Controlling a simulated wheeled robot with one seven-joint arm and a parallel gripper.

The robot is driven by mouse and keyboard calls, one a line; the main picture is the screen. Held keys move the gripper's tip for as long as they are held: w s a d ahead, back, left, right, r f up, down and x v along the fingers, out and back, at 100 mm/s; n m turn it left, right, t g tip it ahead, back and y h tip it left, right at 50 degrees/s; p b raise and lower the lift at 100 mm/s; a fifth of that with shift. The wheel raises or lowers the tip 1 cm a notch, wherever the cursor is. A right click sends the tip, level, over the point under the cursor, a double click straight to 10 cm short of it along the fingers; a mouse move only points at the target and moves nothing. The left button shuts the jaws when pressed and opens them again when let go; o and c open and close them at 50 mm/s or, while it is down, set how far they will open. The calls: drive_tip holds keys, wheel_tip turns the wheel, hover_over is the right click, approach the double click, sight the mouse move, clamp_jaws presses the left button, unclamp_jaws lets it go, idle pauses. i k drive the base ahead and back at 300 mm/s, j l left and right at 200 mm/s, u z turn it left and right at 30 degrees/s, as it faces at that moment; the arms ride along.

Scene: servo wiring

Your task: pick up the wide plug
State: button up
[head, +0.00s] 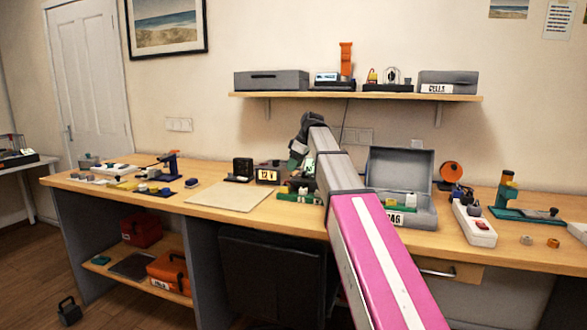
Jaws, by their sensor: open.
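My arm reaches from the lower right to the bench, with its dark wrist bent over at the far end. My gripper (297,160) is small here and partly hidden by my arm; it points down above a green board with pale and yellow parts (297,195). Its jaws look empty and apart from the board. I cannot pick out the wide plug for certain: small parts lie on and around the green board, and my arm covers some of that area.
The wooden bench (130,198) carries a bare pale mat (228,195), a 12 V box (268,172), an open grey case (400,170), a white power strip (474,222) and a green stand (508,195). A shelf (350,97) hangs above.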

sight(412, 197)
drive_tip(key=k, duration=1)
